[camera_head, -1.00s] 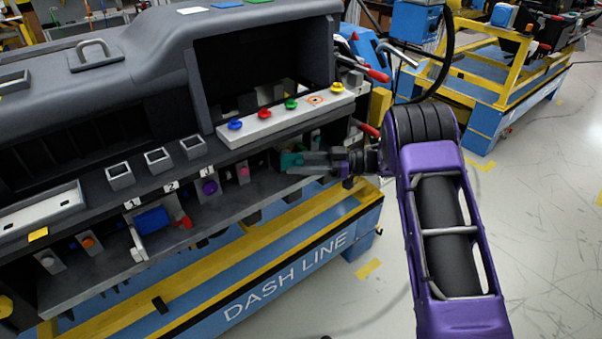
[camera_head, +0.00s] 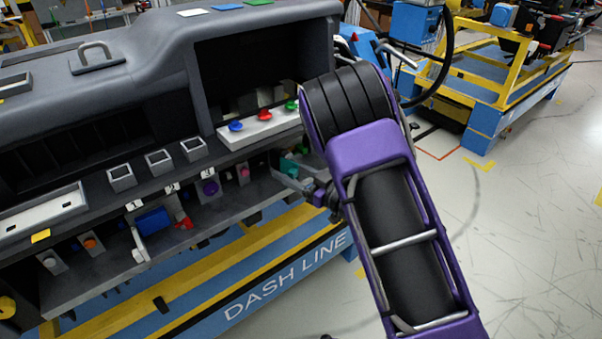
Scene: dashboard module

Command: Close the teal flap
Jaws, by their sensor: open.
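A small teal part (camera_head: 289,166), which I take to be the teal flap, shows on the lower shelf of the dashboard module, below the white strip with coloured knobs. It is small and partly covered, so its angle and how far open it is cannot be told. My gripper (camera_head: 283,180) is open just below and in front of the teal part, with its grey fingers pointing left. Whether they touch it cannot be told. My purple and black arm hides the area to the right of it.
The white strip (camera_head: 258,130) with coloured knobs sits above the gripper. On the lower shelf to the left are a pink knob (camera_head: 243,172), a purple knob (camera_head: 210,187) and a blue block (camera_head: 152,220). The floor at right is clear.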

